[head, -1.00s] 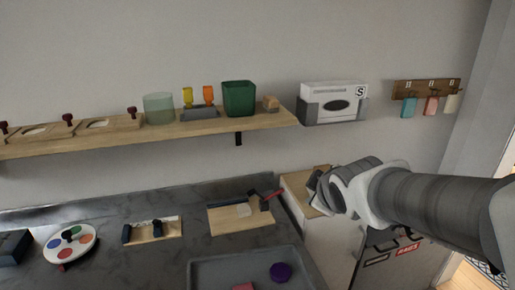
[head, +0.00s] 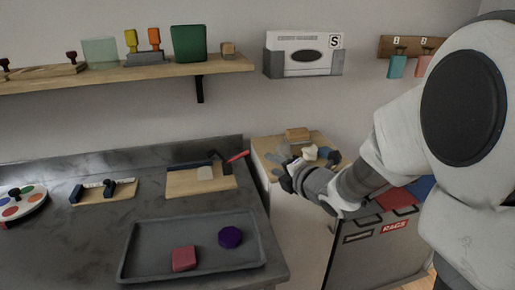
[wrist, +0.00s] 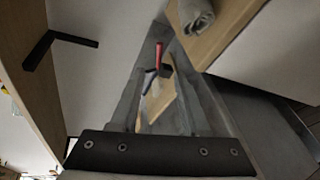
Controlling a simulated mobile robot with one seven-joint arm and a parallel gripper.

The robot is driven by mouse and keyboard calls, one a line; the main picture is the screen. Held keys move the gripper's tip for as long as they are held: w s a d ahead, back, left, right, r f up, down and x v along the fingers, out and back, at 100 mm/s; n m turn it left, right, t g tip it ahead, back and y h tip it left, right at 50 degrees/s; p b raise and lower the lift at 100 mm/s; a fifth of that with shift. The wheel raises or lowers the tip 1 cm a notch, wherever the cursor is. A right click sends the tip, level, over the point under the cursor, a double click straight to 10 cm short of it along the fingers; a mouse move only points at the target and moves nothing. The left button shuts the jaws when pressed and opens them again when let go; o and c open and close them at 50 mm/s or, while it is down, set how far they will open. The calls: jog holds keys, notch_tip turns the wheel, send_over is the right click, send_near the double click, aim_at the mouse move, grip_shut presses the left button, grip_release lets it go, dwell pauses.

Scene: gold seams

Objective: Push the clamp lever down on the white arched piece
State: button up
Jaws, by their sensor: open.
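A light wooden board (head: 186,184) lies on the dark counter and bears a pale, whitish piece (head: 205,173); its arch cannot be made out. A clamp with a red-handled lever (head: 238,157) and dark body stands at the board's back right corner, the handle slanting upward. The red handle (wrist: 158,54) also shows in the wrist view, between and beyond the fingers. My gripper (head: 283,163) is open and empty, right of the board and apart from the lever, by the low cabinet's left edge. Its fingers (wrist: 158,75) frame the board in the wrist view.
A grey tray (head: 130,252) with a red block and a purple piece lies in front of the board. A wooden-topped cabinet (head: 263,148) with small items stands right of the counter. A wall shelf (head: 130,77) hangs above.

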aim_at(247, 153)
jog(key=b+x, duration=0.2)
jog(key=x, duration=1.5)
jog(key=shift+w+a+f+b, duration=0.1)
jog(key=shift+a+f+b, duration=0.05)
jog(key=shift+a+b, duration=0.2)
grip_shut()
dwell(0.7)
